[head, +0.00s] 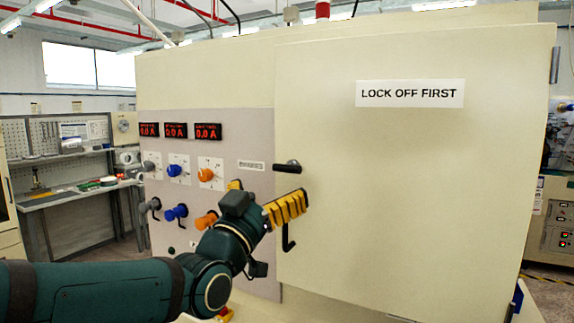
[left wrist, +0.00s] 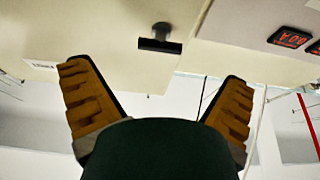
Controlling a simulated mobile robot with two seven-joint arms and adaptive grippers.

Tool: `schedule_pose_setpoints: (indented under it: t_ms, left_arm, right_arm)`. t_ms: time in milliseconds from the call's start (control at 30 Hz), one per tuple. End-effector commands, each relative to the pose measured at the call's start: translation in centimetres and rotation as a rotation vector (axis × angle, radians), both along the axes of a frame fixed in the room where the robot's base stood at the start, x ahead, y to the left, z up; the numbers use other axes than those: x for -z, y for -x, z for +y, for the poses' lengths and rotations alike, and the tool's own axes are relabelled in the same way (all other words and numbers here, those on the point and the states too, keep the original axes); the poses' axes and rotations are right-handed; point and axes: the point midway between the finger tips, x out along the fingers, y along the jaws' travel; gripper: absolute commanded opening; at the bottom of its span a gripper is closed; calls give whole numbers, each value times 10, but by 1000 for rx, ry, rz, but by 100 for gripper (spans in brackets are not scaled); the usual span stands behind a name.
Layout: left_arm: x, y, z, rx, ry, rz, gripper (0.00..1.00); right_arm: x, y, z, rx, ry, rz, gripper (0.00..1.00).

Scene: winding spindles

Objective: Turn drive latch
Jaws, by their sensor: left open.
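The drive latch, as I take it, is a black T-shaped handle (head: 287,167) at the left edge of the cream cabinet door (head: 420,190). Its bar lies roughly level. In the left wrist view the black handle (left wrist: 160,40) shows beyond the fingertips, between the two fingers and apart from both. My left gripper (head: 262,197), with yellow ribbed fingers, is open and empty just below the handle in the head view. It also shows in the left wrist view (left wrist: 157,74) with its fingers wide apart. My right gripper is not in view.
A grey panel left of the door carries red displays (head: 176,130), blue knobs (head: 174,170) and orange knobs (head: 206,175). A black hooked handle (head: 288,238) hangs below my gripper. A "LOCK OFF FIRST" sign (head: 410,93) is on the door. A workbench (head: 75,195) stands far left.

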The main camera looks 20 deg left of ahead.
Motion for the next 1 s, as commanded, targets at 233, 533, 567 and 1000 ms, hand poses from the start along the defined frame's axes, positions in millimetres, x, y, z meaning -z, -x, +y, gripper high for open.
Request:
schedule_pose_setpoints:
  t_ms: [233,533,567,1000]
  left_arm:
    - [-19,-43,-4,1,0,1,100]
    - [-27,-66,-5,0,1,1,100]
    - [-28,-67,-5,0,1,1,100]
    - [-28,-67,-5,0,0,0,37]
  right_arm:
    - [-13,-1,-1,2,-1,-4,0]
    - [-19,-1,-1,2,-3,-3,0]
    - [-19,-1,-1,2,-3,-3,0]
    - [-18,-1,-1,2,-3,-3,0]
